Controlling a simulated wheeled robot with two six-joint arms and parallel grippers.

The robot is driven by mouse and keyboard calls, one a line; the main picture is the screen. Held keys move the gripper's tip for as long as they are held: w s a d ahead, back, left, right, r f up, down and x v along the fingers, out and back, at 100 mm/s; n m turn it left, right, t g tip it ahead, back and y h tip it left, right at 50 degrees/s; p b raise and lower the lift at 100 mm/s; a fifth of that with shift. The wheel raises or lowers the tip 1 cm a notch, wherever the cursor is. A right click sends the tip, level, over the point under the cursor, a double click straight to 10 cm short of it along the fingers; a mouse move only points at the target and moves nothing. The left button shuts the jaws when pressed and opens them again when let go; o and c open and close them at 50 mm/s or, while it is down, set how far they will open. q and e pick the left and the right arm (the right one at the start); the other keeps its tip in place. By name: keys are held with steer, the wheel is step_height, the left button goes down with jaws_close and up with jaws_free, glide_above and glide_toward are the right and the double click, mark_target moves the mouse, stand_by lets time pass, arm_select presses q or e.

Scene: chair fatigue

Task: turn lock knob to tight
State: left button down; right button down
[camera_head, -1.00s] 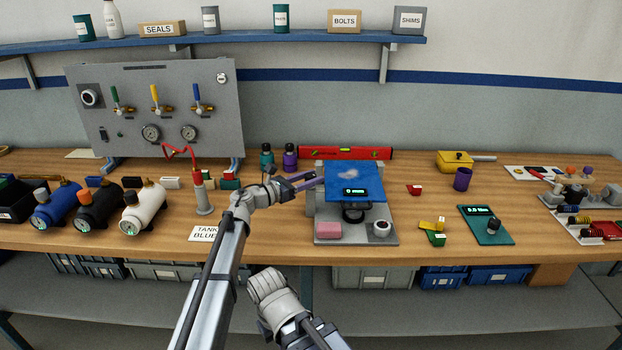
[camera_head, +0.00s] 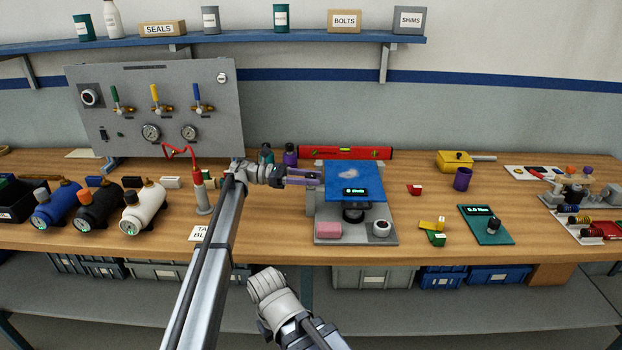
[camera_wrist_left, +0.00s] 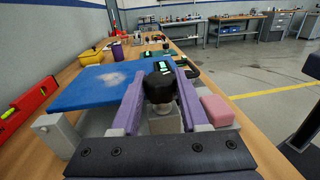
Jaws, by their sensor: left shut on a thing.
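The test rig has a blue seat pad (camera_head: 355,172) on a grey base, with a small green display on the pad's front edge. My left gripper (camera_head: 318,179) reaches in from the left and its purple fingers meet the rig's left side. In the left wrist view, the fingers (camera_wrist_left: 160,80) are shut on a black knob (camera_wrist_left: 159,90) on a pale stem, one finger on each side. My right gripper is not in view.
The table right of the rig has some clear room.

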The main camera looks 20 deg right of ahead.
arm_select(q)
steer(key=shift+m+g, duration=0.3)
steer(key=shift+g, duration=0.1)
steer(key=shift+c, duration=2.1)
jaws_free()
